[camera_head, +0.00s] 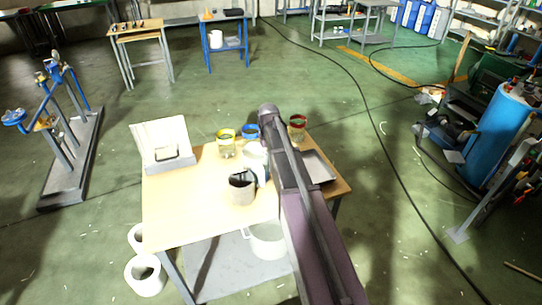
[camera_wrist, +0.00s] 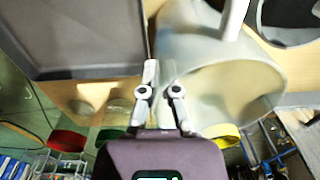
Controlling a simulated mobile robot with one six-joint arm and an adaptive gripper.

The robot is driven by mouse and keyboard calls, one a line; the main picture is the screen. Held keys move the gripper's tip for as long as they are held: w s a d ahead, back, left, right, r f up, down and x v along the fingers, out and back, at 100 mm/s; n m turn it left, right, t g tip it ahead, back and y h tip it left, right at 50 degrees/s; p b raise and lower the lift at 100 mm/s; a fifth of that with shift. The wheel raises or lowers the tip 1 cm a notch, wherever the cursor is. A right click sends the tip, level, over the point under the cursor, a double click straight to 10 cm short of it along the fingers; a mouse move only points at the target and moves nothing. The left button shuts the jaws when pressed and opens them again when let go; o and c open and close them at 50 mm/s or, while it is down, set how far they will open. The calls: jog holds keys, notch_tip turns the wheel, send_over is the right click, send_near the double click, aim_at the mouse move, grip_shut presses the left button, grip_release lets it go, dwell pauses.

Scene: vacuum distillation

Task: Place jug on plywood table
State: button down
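A whitish jug (camera_wrist: 218,75) fills the right middle of the wrist view, its wide mouth towards the camera and its handle (camera_wrist: 235,18) at the top. In the head view the white jug (camera_head: 254,160) stands over the plywood table (camera_head: 190,210), partly hidden by my arm and a brown-grey container. My gripper (camera_wrist: 157,72) is at the jug's left wall. The left finger shows outside the wall. The right fingertip is hidden against the jug, so I cannot tell whether it grips. The head view hides my gripper behind the arm.
The table also bears an open white box (camera_head: 163,140), a yellow-rimmed jar (camera_head: 227,146), a blue-rimmed jar (camera_head: 250,131), a red-rimmed jar (camera_head: 297,130), a brown-grey container (camera_head: 241,190) and a grey tray (camera_head: 318,167). The table's front left is clear. A white pot (camera_head: 268,243) stands below.

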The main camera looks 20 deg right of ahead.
jog(key=shift+f, duration=0.2)
jog(key=c, duration=0.8)
grip_release()
jog(key=shift+r, duration=0.2)
notch_tip(320, 180, up, 12)
jog(key=p, duration=1.2)
jog(key=shift+d, duration=0.1)
jog(key=s+a, duration=0.5)
jog(key=s, duration=0.6)
jog(key=s+a, duration=0.6)
jog(key=s, duration=0.5)
jog(key=shift+s+a, duration=0.15)
